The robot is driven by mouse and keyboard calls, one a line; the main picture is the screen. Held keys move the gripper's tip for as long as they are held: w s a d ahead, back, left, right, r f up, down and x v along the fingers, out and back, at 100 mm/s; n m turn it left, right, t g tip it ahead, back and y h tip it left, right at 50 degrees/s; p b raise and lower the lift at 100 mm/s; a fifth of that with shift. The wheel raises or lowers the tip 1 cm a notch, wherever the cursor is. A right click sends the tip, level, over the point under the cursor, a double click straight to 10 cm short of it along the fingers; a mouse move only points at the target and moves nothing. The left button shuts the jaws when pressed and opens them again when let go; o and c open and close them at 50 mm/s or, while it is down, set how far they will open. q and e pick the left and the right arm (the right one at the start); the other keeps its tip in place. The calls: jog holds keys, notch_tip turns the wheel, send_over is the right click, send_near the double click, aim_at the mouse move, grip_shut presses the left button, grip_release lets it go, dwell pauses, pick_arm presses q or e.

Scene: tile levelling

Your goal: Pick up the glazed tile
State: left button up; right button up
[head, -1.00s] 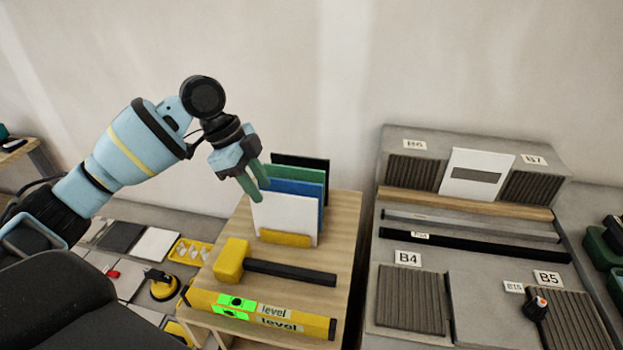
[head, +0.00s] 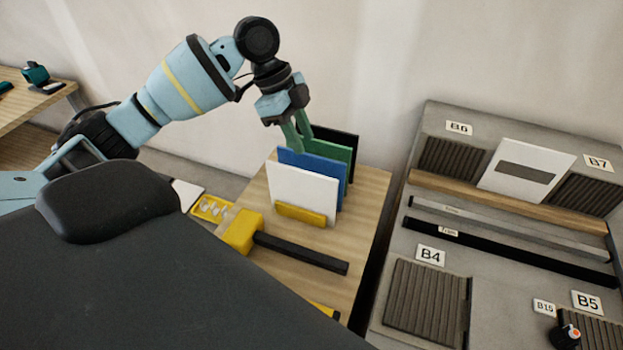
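Several thin upright tiles stand in a row in a yellow-fronted rack (head: 303,215): a white tile (head: 300,191), a blue tile (head: 322,172), a green tile (head: 340,154) and a black tile (head: 346,138) at the back. The pictures do not make clear which one is the glazed tile. My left gripper (head: 297,136) points down at the upper left of the row, by the blue and green tiles. Its two green fingers show a gap between them. The fingertips are close to the tile tops; contact is unclear. My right gripper is not in view.
The rack stands on a wooden stand (head: 371,196) with a yellow-headed mallet (head: 241,231) in front of it. A grey bench (head: 476,262) to the right holds ribbed panels, bars and a leaning white board (head: 524,182). A yellow tray (head: 210,208) lies to the left.

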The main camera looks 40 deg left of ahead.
aim_at(311, 155)
pick_arm(q)
jog(key=x, duration=0.4)
jog(key=shift+s+d, duration=0.25)
jog(key=shift+d, duration=0.25)
jog(key=shift+f, duration=0.35)
jog(key=shift+f+p, duration=0.25)
jog(key=shift+p, duration=0.05)
grip_shut()
dwell(0.4)
